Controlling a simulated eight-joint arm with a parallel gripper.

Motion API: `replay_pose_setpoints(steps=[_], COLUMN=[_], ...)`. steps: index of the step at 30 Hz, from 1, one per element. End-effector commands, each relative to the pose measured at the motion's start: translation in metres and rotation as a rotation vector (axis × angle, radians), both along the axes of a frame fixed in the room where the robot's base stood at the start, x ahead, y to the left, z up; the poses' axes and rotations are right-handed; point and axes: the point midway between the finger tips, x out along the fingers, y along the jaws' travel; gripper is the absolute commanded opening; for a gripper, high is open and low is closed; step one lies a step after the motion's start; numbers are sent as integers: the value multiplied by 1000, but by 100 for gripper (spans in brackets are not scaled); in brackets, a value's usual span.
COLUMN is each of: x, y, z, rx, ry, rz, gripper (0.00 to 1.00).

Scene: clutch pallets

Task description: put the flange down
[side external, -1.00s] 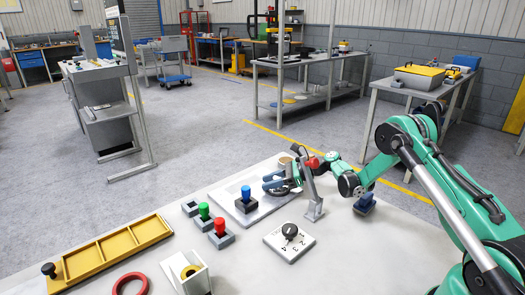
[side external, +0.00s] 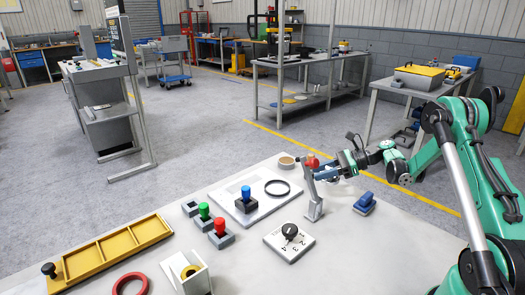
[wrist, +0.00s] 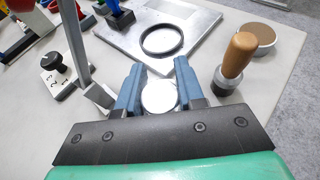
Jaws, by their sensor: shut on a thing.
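My gripper (wrist: 160,92) is shut on a pale silver round piece (wrist: 159,98), which looks like the flange; its blue fingers lie on either side of it. In the side view my gripper (side external: 328,173) is behind the top of a grey post, right of the pale plate (side external: 221,198), and the held piece cannot be made out. A black ring (side external: 277,181) lies flat on that plate, apart from my gripper; in the wrist view the ring (wrist: 162,27) is ahead of the fingers. How high the held piece is above the table cannot be told.
The grey post (side external: 315,205) stands close to my gripper. A wooden-handled knob (wrist: 240,55) stands close right of the fingers. A tan round piece (side external: 287,162), a dial block (side external: 290,248) and a blue block (side external: 365,203) are nearby. The table's right front is bare.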

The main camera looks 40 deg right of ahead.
Motion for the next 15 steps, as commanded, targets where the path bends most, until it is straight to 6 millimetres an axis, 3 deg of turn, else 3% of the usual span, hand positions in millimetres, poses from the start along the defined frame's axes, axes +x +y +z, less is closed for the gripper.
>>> replay_pose_setpoints(steps=[3, 8, 11, 15], x=[-17, -30, -29, -21], y=[-18, -31, -35, -36], z=[0, 3, 18, 60], rx=[1, -1, -1, 0], ry=[-1, -1, -1, 0], rz=[-3, -1, 0, 2], gripper=[0, 0, 0, 0])
